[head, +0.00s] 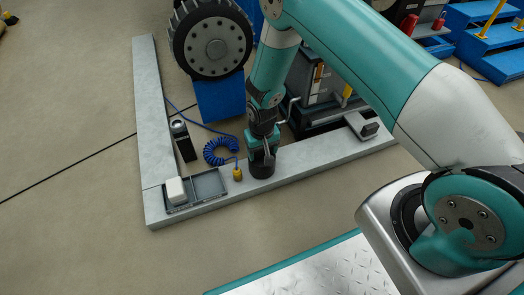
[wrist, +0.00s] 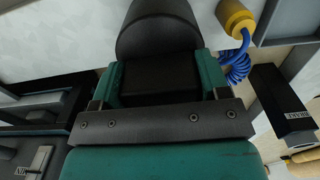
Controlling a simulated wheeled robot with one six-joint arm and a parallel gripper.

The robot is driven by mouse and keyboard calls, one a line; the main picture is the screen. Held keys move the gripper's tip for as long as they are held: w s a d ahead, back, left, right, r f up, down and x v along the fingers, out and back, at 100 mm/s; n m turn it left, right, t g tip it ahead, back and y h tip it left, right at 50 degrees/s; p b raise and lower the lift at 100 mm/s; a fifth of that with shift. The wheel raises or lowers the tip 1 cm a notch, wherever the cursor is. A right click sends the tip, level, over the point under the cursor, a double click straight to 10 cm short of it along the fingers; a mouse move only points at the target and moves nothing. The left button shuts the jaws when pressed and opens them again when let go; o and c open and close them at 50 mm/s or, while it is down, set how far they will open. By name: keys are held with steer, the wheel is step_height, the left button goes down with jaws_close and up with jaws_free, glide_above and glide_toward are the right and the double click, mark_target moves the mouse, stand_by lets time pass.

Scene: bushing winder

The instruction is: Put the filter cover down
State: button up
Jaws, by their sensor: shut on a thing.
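My gripper (head: 262,152) points down over the front grey ledge and is shut on a dark rounded piece, which I take to be the filter cover (head: 262,169). In the wrist view the cover (wrist: 157,30) shows as a smooth black dome beyond the teal and black gripper parts. The gripper hides the rest of the cover. The cover is at the ledge top or just above it; I cannot tell whether it touches.
Left on the ledge (head: 300,155) is a shallow grey tray (head: 212,186) with a white block (head: 175,190). A yellow-ended blue coiled hose (head: 221,152) lies close left of my gripper. A black box (head: 184,145) stands farther left. A grey block (head: 362,124) sits right.

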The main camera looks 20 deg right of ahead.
steer(key=shift+f, duration=0.25)
steer(key=o, duration=1.1)
